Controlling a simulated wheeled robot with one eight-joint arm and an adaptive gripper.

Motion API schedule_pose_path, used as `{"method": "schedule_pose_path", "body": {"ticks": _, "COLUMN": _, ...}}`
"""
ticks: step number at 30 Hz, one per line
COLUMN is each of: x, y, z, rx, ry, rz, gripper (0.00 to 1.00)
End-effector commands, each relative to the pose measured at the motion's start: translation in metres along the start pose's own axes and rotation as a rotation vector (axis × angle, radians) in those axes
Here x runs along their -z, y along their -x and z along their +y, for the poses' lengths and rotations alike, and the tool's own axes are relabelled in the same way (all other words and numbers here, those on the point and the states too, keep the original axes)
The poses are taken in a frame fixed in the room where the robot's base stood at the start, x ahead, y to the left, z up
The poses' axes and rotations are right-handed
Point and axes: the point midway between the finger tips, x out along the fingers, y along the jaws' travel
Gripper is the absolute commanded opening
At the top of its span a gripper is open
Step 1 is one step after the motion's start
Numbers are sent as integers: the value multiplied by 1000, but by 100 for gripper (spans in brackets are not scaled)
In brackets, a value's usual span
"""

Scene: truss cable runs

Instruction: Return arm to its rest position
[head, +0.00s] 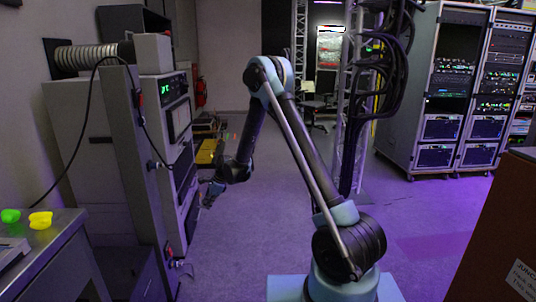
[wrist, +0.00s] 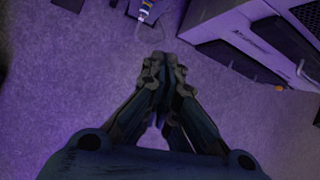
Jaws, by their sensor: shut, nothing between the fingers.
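My gripper (head: 209,193) hangs at the end of my bent arm, left of the middle in the head view, in front of the grey equipment cabinets. In the wrist view my gripper (wrist: 163,68) points down over the grey carpet floor. Its fingertips meet and nothing shows between them. The arm rises from its base at the lower right, bends at a high elbow and reaches down to the left. The gripper appears apart from the cabinets, though the exact gap is hard to judge.
A grey instrument cabinet (head: 163,130) stands close left of my gripper. A truss with black cables (head: 392,75) stands behind my arm. Rack cases (head: 440,90) are at the back right. A brown panel (head: 495,225) is at the right front. Open carpet (head: 265,215) lies between.

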Motion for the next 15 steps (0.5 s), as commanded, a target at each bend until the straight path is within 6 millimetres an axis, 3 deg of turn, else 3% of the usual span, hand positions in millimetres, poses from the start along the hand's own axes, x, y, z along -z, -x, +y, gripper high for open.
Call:
{"method": "schedule_pose_path", "body": {"ticks": 3, "x": 11, "y": 44, "z": 1, "rx": 13, "ry": 62, "rz": 24, "gripper": 0}}
{"method": "schedule_pose_path", "body": {"ticks": 15, "x": 50, "y": 169, "z": 25, "rx": 32, "ry": 279, "rz": 108, "gripper": 0}}
